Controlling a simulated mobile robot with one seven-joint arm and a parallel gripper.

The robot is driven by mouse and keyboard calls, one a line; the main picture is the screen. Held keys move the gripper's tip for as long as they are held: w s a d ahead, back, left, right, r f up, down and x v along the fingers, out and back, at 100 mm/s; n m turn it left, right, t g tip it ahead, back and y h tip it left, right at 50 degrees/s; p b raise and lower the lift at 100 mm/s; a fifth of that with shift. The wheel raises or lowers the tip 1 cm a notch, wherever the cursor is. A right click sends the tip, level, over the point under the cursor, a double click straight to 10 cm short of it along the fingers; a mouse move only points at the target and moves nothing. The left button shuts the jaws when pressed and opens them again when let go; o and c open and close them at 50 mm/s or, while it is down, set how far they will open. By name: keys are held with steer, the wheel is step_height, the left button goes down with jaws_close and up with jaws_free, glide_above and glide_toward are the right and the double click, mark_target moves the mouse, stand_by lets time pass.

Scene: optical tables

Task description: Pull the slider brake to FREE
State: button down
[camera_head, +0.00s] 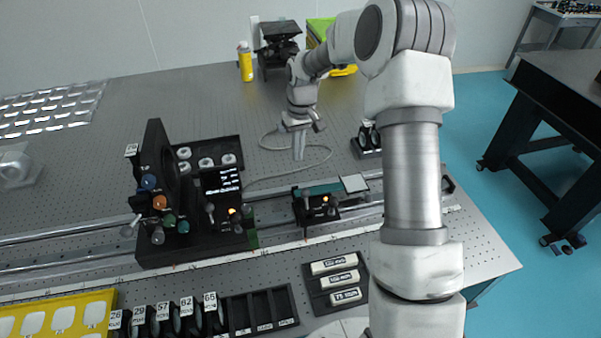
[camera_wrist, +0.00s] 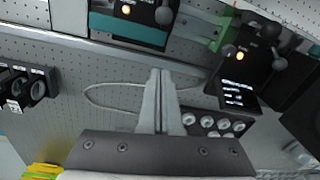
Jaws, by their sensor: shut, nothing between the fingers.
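A small black slider carriage (camera_head: 316,207) sits on the rails at the middle of the table, with an orange light and a grey-knobbed lever. In the wrist view this carriage (camera_wrist: 138,22) is at the top, its round knob (camera_wrist: 163,15) beside the light. A larger black unit (camera_head: 222,196) to its left also has a lit panel and knobbed levers; it shows at upper right in the wrist view (camera_wrist: 238,75). Which lever is the brake I cannot tell; the lettering is too small. My gripper (camera_head: 299,157) is shut and empty, pointing down behind the rails, apart from both units.
A thin cable (camera_head: 318,163) loops on the table near my gripper. A black lens holder (camera_head: 367,140) stands to its right. A tray of round parts (camera_head: 232,146) lies left. Labelled blocks (camera_head: 335,281) and a lens rack (camera_head: 262,312) are in front. The table behind is mostly clear.

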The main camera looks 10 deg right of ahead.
mark_target(306, 199)
steer(key=f, duration=0.6)
steer(key=f+p, duration=0.1)
steer(key=f, duration=0.3)
steer(key=shift+a, duration=0.35)
steer(key=s, duration=0.1)
steer(key=s+r, duration=0.1)
steer(key=p, duration=0.1)
steer(key=shift+s+d+r, duration=0.25)
steer(key=shift+s+d, duration=0.1)
steer(key=shift+s, duration=0.5)
steer(key=shift+b, duration=0.35)
steer(key=shift+s+r+t, duration=0.2)
steer(key=shift+t, duration=0.1)
